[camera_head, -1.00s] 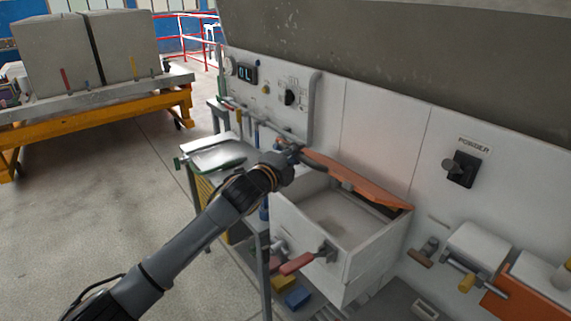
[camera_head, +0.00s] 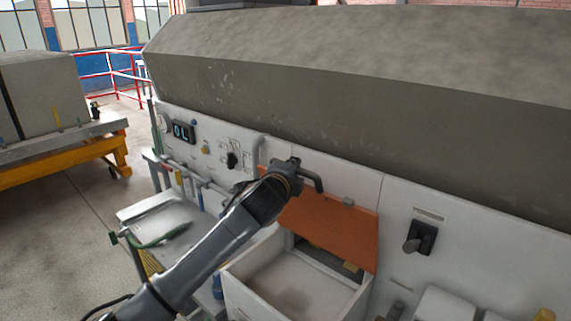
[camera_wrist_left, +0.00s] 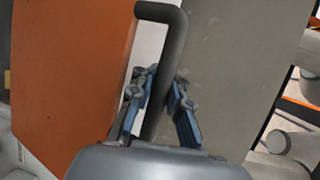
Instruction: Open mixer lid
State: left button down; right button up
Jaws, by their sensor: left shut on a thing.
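The mixer lid (camera_head: 335,228) is an orange panel, tilted up steeply at the back of a white open-topped box, the mixer (camera_head: 247,297). Its inside shows, with a grey-brown floor. A dark bar handle (camera_head: 312,180) stands at the lid's upper edge. My left gripper (camera_head: 293,178) is at this handle. In the left wrist view the left gripper (camera_wrist_left: 160,100) has its two blue-grey fingers on either side of the dark handle (camera_wrist_left: 172,60), shut on it, with the orange lid (camera_wrist_left: 70,75) to the left. My right gripper is not in view.
A white wall panel with a black switch (camera_head: 420,238) rises behind the box, under a large grey slab (camera_head: 350,85). A metal tray table (camera_head: 160,222) stands left of the box. A yellow cart (camera_head: 70,160) is further left, with open floor between.

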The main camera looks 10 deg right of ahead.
pick_arm(q)
jog(key=shift+w+d+r, duration=0.15)
jog(key=shift+r, duration=0.2)
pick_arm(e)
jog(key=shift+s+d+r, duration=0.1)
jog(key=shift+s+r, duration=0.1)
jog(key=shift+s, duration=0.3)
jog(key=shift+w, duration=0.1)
